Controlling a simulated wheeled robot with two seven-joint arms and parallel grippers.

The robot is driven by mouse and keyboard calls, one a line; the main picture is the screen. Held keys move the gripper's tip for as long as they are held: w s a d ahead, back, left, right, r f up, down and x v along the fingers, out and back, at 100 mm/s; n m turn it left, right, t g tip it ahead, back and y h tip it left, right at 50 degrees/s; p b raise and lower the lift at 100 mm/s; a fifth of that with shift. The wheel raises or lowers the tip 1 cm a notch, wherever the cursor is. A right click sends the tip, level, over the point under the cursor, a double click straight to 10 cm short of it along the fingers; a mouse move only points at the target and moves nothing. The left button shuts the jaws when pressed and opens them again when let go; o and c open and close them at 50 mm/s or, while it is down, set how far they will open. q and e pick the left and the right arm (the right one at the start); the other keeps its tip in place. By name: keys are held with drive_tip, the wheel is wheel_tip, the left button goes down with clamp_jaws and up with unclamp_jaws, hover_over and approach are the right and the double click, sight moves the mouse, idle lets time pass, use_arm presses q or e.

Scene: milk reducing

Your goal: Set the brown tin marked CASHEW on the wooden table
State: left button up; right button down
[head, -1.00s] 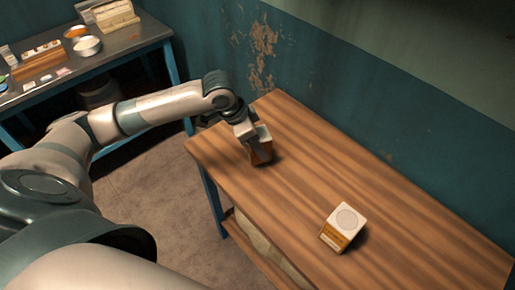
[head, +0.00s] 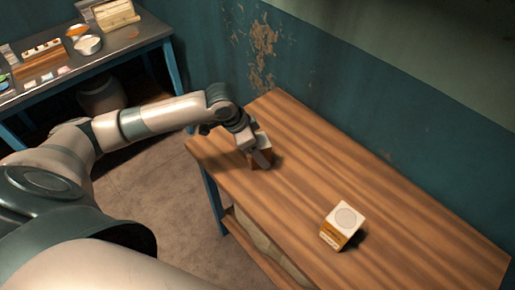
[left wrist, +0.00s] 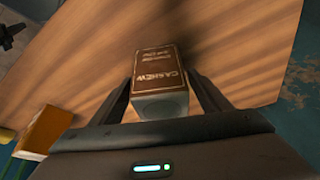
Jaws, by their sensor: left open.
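The brown tin marked CASHEW (left wrist: 159,70) stands on the wooden table (head: 310,165), near its left end. It has a brown label and a pale end, and the lettering shows in the left wrist view. In the head view the tin (head: 266,142) is partly hidden by my left gripper (head: 259,152). My left gripper (left wrist: 163,98) is open, with one finger on each side of the tin and visible gaps beside it in the left wrist view. My right gripper is not in view.
A second tin with a white top and yellow-orange label (head: 343,226) stands on the table's nearer right part. The wood between the tins is clear. A dark side table (head: 110,58) with bowls and small items stands at the back left. The teal wall (head: 390,150) runs behind the wooden table.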

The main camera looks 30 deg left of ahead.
use_arm(q)
drive_tip(key=shift+r, duration=0.1)
drive_tip(key=shift+s+a+r, duration=0.1)
drive_tip(key=shift+a+r, duration=0.05)
drive_tip(key=shift+r, duration=0.4)
drive_tip(key=b+v, duration=0.2)
drive_tip(key=v, duration=0.9)
